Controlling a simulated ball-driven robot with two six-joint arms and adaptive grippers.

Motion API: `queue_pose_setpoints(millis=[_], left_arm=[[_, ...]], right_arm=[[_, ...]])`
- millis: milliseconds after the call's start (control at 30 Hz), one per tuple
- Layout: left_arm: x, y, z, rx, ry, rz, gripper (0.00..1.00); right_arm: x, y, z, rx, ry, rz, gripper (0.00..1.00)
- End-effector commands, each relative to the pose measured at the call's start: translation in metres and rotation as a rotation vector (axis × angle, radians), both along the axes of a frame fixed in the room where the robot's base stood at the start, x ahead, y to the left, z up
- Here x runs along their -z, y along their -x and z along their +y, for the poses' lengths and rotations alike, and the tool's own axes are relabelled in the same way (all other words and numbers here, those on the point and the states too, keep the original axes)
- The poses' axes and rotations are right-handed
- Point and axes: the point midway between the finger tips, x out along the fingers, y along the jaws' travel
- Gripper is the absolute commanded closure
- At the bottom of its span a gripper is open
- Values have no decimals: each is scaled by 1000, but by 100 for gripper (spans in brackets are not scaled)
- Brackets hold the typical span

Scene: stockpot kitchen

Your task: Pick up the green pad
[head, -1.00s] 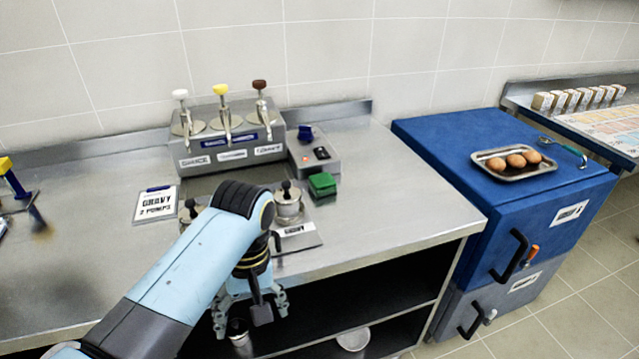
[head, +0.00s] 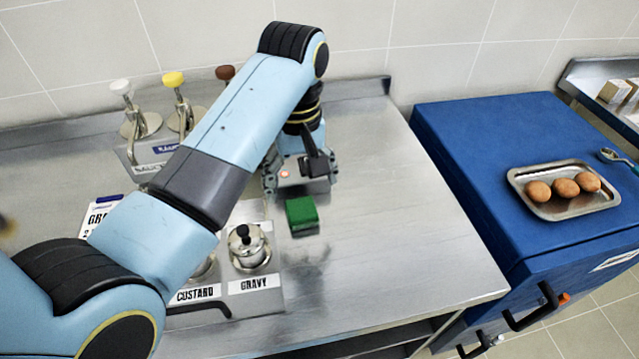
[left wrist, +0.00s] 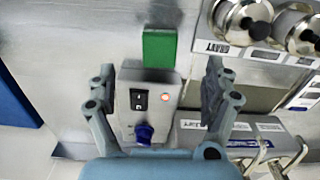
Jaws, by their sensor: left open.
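The green pad (head: 301,215) is a small green block on the steel counter, in front of a small grey switch box. It also shows in the left wrist view (left wrist: 160,48), just beyond the box's edge, above the space between the fingers. My left gripper (head: 300,180) is open and empty, above the switch box and a little behind the pad. In the left wrist view its two fingers (left wrist: 157,85) stand apart on either side of the box. My right gripper is not in view.
The switch box (left wrist: 148,100) has a black switch, a red light and a blue knob. Lidded pots (head: 249,248) stand left of the pad, with pump dispensers (head: 180,115) behind. A blue cabinet (head: 470,150) bears a tray of eggs (head: 535,205). The counter right of the pad is clear.

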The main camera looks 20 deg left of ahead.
Motion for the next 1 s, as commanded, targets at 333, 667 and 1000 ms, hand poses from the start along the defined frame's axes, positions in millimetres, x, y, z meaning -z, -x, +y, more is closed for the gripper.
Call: queue_pose_setpoints(millis=[333, 667, 1000], left_arm=[[49, 1, 0, 0, 0, 3, 15], [86, -2, 4, 0, -1, 5, 15], [108, -3, 4, 0, -1, 1, 15]], right_arm=[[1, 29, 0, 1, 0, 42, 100], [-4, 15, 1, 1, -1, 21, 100], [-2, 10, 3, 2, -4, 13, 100]])
